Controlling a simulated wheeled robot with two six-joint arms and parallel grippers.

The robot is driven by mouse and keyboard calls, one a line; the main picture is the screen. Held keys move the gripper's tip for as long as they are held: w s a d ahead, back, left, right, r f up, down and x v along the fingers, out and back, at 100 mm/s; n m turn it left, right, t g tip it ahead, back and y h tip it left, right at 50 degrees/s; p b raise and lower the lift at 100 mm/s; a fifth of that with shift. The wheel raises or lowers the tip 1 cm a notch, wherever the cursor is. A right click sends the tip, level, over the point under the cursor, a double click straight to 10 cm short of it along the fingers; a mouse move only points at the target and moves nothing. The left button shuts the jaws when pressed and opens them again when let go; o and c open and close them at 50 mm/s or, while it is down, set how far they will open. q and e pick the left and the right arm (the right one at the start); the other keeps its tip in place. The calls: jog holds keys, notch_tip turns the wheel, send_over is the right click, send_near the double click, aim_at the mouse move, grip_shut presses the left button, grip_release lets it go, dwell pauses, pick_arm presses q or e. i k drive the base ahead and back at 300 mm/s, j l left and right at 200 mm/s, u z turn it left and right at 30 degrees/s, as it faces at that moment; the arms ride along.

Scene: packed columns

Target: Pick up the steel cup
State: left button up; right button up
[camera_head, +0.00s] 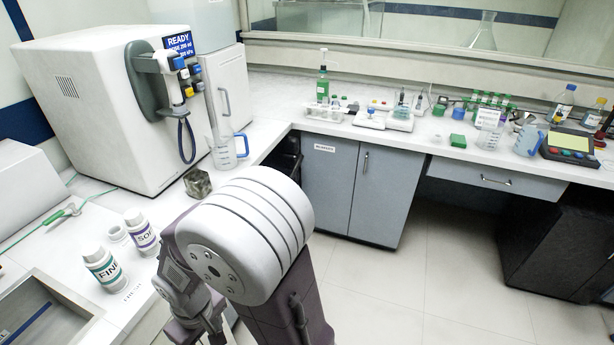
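No object is clearly recognisable as a steel cup. A small, shiny grey, mottled object (197,182) stands on the left counter, in front of the large white machine and just behind my arm. Its shape is boxy or cup-like; I cannot tell which. A small metallic, funnel-like item (521,121) is on the far counter at the right, too small to identify. A large rounded joint of my own arm fills the lower middle and hides part of the left counter's edge. I see no gripper fingertips.
White machine (92,110) stands at back left. Clear jug with blue handle (224,150) is beside it. Two labelled bottles, FINE (103,267) and another (141,232), stand by a sink (62,300). Far counter (425,138) holds glassware and racks. Floor (440,275) is clear.

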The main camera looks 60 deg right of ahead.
aim_at(198, 184)
jog(key=z, duration=1.3)
